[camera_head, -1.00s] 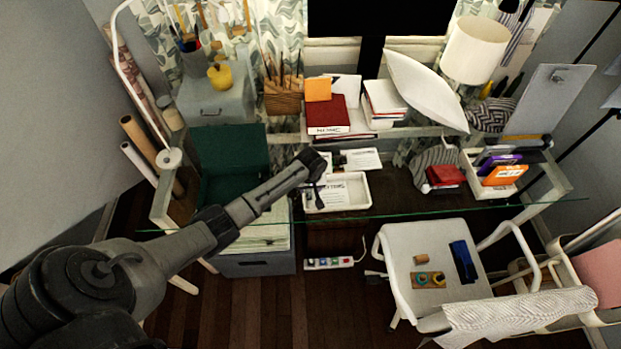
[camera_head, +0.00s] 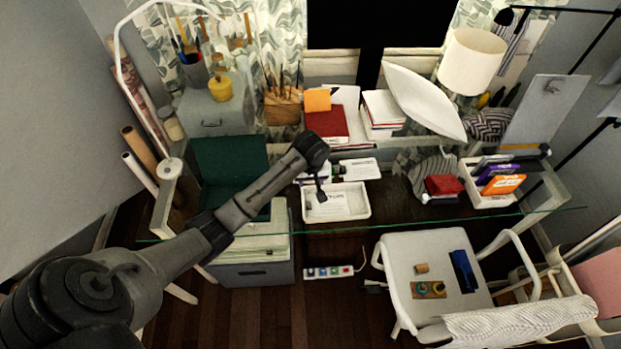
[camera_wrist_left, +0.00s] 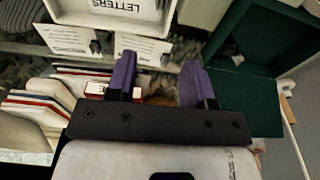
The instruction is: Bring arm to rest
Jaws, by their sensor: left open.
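My left arm (camera_head: 235,212) reaches in from the lower left over the glass desk. Its gripper (camera_head: 320,192) hangs at the wrist in front of the white letters tray (camera_head: 366,214) in the head view; the height between them is hard to tell. In the left wrist view the gripper's two purple fingers (camera_wrist_left: 160,80) stand apart with nothing held between them. The tray marked LETTERS (camera_wrist_left: 148,27) shows at the top of that view. My right gripper is not in view.
Red books (camera_head: 326,123), a white lamp (camera_head: 472,58) and a tray of colored boxes (camera_head: 490,200) are on the desk. A white chair (camera_head: 415,250) stands in front at the right. Bare floor (camera_head: 245,315) shows below the desk.

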